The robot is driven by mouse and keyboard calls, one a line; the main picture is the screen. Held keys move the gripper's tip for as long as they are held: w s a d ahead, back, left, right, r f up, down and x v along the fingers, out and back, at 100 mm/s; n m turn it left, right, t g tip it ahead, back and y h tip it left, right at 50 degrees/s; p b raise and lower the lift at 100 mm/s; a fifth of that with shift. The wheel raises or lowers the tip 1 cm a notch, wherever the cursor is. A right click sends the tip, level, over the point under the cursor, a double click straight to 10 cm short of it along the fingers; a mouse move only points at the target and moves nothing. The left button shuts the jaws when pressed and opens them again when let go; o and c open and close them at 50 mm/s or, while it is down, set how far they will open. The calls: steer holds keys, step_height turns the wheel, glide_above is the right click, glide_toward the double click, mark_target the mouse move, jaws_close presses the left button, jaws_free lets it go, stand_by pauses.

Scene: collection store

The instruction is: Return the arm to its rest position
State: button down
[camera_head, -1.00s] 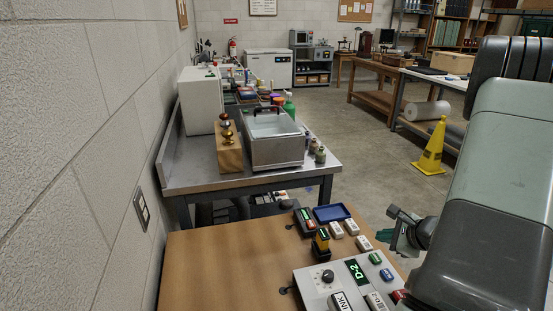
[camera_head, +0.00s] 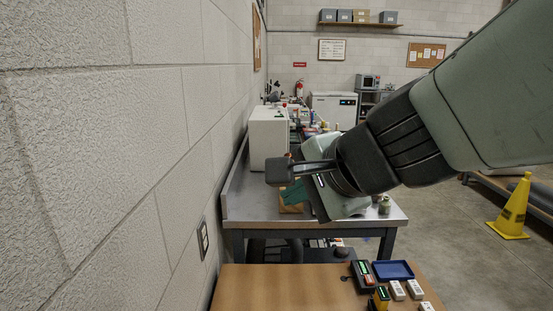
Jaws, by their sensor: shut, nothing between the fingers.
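My arm reaches in from the upper right of the head view. My gripper (camera_head: 290,190) is at its end, left of the picture's centre, raised in front of the steel bench. It is shut and holds nothing. Its fingers are partly hidden by its own dark and teal parts. The arm and gripper cover most of the steel basin and the wooden block on that bench.
The steel bench (camera_head: 265,213) carries a white cabinet (camera_head: 268,140) and small bottles (camera_head: 384,206). The wooden table (camera_head: 285,290) in front holds a blue tray (camera_head: 394,270) and small devices. A wall (camera_head: 165,130) stands left; a yellow cone (camera_head: 513,208) stands right.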

steer(key=s+a+r+n, duration=0.1)
steer(key=s+a+r, duration=0.1)
steer(key=s, duration=0.1)
steer(key=s+d+f+n+g+h, duration=0.2)
steer(key=s+d+n+h, duration=0.3)
steer(key=s+d+n, duration=0.4)
steer(key=shift+s+d+f+n+g+h, duration=0.35)
steer(key=shift+d+f+n, duration=0.2)
steer(key=shift+f+n, duration=0.2)
steer(key=shift+w, duration=0.1)
stand_by(3.3)
